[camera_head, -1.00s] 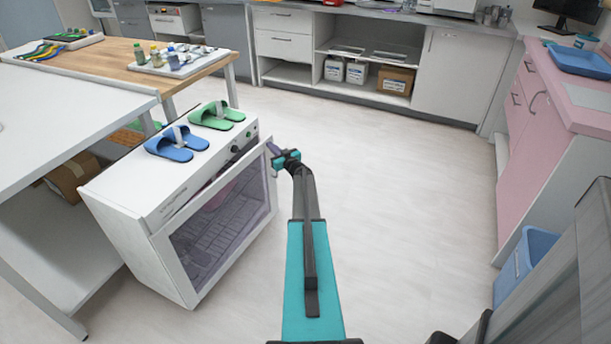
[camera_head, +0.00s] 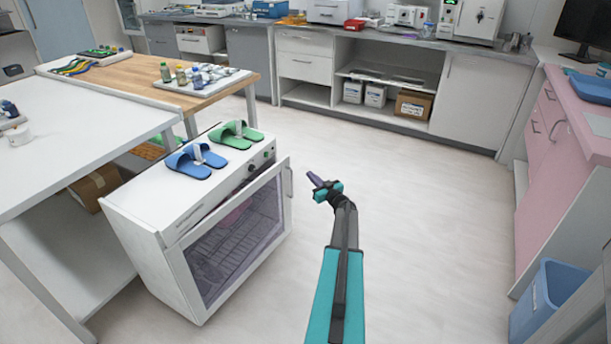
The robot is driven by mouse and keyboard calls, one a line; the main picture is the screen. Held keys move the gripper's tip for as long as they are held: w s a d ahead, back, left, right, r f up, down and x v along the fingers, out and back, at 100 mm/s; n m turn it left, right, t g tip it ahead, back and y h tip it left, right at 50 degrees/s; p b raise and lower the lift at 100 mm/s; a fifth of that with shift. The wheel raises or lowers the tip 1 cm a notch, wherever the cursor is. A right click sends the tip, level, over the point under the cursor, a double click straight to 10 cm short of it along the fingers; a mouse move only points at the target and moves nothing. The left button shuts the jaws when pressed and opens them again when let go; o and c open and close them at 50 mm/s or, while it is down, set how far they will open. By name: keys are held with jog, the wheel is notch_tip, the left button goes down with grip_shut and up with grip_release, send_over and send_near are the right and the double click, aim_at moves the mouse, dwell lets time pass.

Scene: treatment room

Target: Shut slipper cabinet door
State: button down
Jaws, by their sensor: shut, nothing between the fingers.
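The slipper cabinet (camera_head: 140,215) is a low white box with a control panel on its upper front. Its door (camera_head: 238,235) has a white frame and a dark see-through pane, with wire racks visible behind it. A handle (camera_head: 287,182) is on the door's right side. My gripper (camera_head: 314,180) is shut and empty, just right of the handle and apart from it in the picture. Blue slippers (camera_head: 195,160) and green slippers (camera_head: 236,134) rest on the cabinet top.
A white table (camera_head: 70,150) stands left of the cabinet, and a wooden-topped table (camera_head: 130,75) stands behind. A blue bin (camera_head: 545,300) and a pink counter (camera_head: 570,150) are at the right. The floor (camera_head: 420,200) between is clear.

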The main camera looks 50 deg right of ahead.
jog(key=shift+s, duration=0.3)
jog(key=w+a+f+m+g+h, duration=0.1)
jog(key=w+a+f+m+g, duration=0.15)
jog(key=w+a+f, duration=0.5)
jog(key=s+a+f+g+y, duration=0.1)
jog(key=s+a+f+g, duration=0.3)
jog(key=a, duration=0.6)
jog(key=w+a+f+g, duration=0.1)
jog(key=a+f, duration=0.5)
jog(key=a, duration=0.4)
jog(key=s+a+f+g+y, duration=0.1)
jog(key=s+a+f+g, duration=0.3)
jog(key=a, duration=0.6)
jog(key=s+a+f+n+g+y, duration=0.1)
jog(key=s+a+f+g, duration=0.2)
jog(key=a, duration=0.4)
jog(key=s+a+f+n+y, duration=0.1)
jog(key=s+a+f, duration=0.1)
jog(key=s+a, duration=0.5)
jog(key=s+a+f+n+g+y, duration=0.1)
jog(key=s+a+f+g, duration=0.15)
jog(key=a, duration=0.55)
jog(key=s+a+r+n+g+y, duration=0.2)
jog(key=s+a+g, duration=0.3)
jog(key=s+a, duration=1)
jog(key=s+n, duration=0.1)
jog(key=s, duration=0.3)
jog(key=shift+a+r, duration=0.3)
jog(key=shift+r, duration=0.1)
